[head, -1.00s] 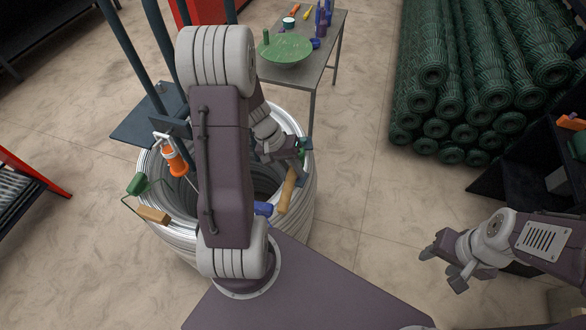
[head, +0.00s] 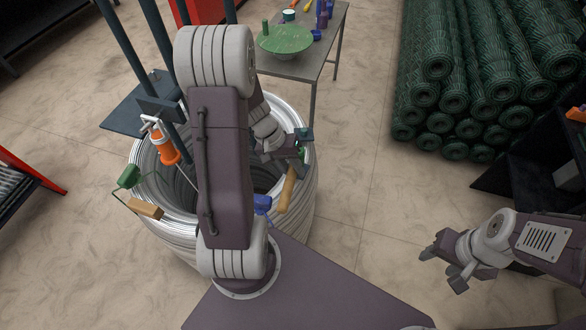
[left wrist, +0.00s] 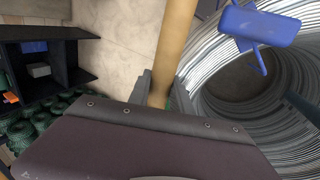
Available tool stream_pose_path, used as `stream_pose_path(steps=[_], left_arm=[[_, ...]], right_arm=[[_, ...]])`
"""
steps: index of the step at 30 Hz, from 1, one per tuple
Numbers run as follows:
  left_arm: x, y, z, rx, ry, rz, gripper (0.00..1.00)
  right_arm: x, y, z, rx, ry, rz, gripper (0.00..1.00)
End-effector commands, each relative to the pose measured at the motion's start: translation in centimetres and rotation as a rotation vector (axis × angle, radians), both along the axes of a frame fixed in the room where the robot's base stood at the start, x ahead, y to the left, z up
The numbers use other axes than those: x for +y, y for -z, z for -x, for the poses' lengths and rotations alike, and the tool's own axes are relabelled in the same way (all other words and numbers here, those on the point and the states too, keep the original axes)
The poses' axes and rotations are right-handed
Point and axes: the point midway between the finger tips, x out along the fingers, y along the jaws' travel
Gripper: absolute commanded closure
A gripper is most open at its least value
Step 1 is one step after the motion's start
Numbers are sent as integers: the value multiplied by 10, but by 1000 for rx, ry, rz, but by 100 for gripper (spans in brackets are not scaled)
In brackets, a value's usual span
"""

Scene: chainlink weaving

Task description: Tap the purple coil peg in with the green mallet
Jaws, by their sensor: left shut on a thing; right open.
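My left gripper (head: 292,157) is over the right rim of the big coil of silvery wire (head: 309,200). It is shut on a tan wooden handle (head: 286,190), which also shows in the left wrist view (left wrist: 170,45). A small green piece (head: 304,134) shows at the gripper, perhaps the mallet's head, but it is mostly hidden. A blue-purple peg (head: 262,204) sits at the coil's near rim, partly behind my arm. It shows as a blue T-shape in the left wrist view (left wrist: 258,25). My right gripper (head: 455,268) is open and empty, far to the right.
An orange tool (head: 164,147) stands at the coil's left. A green piece (head: 129,177) and a wooden block (head: 146,209) joined by wire lie on its left rim. A table with a green dish (head: 286,40) stands behind. Dark green mesh rolls (head: 455,100) are stacked right. Floor between is clear.

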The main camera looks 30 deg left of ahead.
Motion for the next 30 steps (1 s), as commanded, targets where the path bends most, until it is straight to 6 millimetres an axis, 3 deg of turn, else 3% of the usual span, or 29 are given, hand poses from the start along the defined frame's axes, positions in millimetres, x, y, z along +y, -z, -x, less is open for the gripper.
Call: stream_pose_path(steps=[3, 17, 30], left_arm=[[0, -17, -1, -2, 0, -1, 100], [0, -19, 0, -1, 1, 0, 100], [0, -68, -1, -1, 1, 0, 100]], right_arm=[[0, -14, 0, 0, 0, 0, 50], [0, -15, 0, 0, 0, 0, 50], [0, -55, 0, 0, 0, 0, 50]])
